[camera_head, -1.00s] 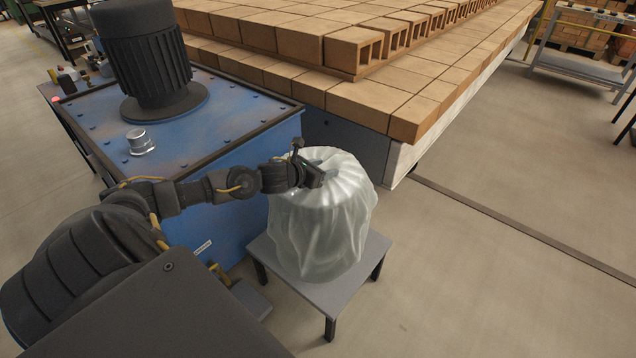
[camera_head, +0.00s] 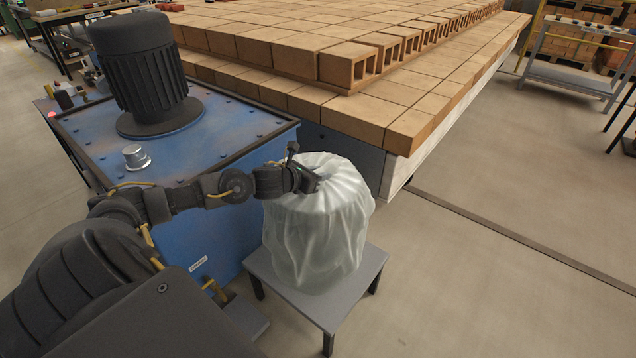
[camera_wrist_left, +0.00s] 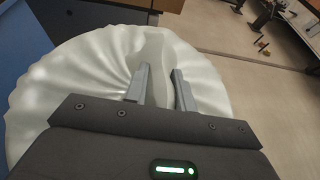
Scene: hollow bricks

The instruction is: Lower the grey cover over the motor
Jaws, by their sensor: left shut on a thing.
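The cover (camera_head: 325,230) is a pale, whitish-grey, wrinkled sheet shaped like a drum. It stands upright on a small grey stool. My left gripper (camera_head: 310,181) is at its top, shut on a fold of it. In the left wrist view the two fingers (camera_wrist_left: 160,88) straddle a raised ridge of the cover (camera_wrist_left: 85,75). The motor (camera_head: 150,70) is dark and ribbed, upright on a round flange on the blue housing (camera_head: 190,150), bare and apart from the cover, to its upper left. My right gripper is not in view.
The stool (camera_head: 318,310) stands beside the blue housing. A silver cap (camera_head: 136,157) sticks up from the housing top near the motor. Layers of hollow bricks (camera_head: 390,105) lie behind the cover.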

